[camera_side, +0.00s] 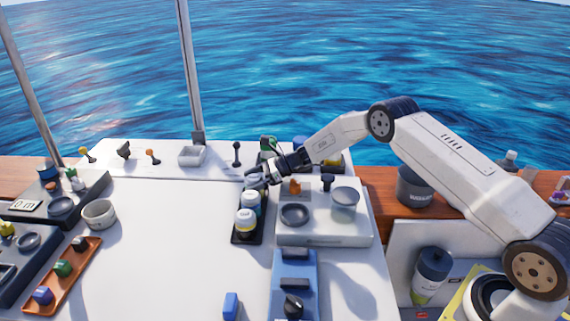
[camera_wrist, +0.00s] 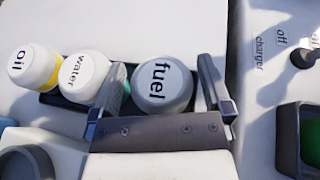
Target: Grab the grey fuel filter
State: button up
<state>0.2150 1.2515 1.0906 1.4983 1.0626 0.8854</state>
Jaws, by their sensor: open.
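The grey fuel filter (camera_wrist: 163,88) has a round lid marked "fuel" and shows in the wrist view between the two fingers of my gripper (camera_wrist: 165,95). My gripper is open, with one finger on each side of the filter. I cannot tell if either finger touches it. In the side view my gripper (camera_side: 260,178) is at the far end of the black tray (camera_side: 238,238), and the filter is largely hidden there.
The water filter (camera_wrist: 84,76) stands close by the left finger, with the oil filter (camera_wrist: 33,67) beyond it. A white panel with a dark bowl (camera_side: 295,214) lies right of the tray. The white surface (camera_side: 165,245) left of the tray is clear.

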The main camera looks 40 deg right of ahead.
dwell(0.4)
jog(key=shift+r, duration=0.1)
jog(key=c, duration=1.3)
jog(key=shift+r, duration=0.1)
jog(key=shift+r, duration=0.8)
jog(key=shift+s+d+r, duration=0.1)
jog(key=shift+s+r, duration=1.75)
jog(key=shift+s, duration=0.45)
jog(key=shift+s+r, duration=1.9)
jog(key=shift+s, duration=0.45)
jog(key=shift+s+d+r, duration=0.1)
jog(key=shift+s+r, duration=1.75)
jog(key=shift+s, duration=0.45)
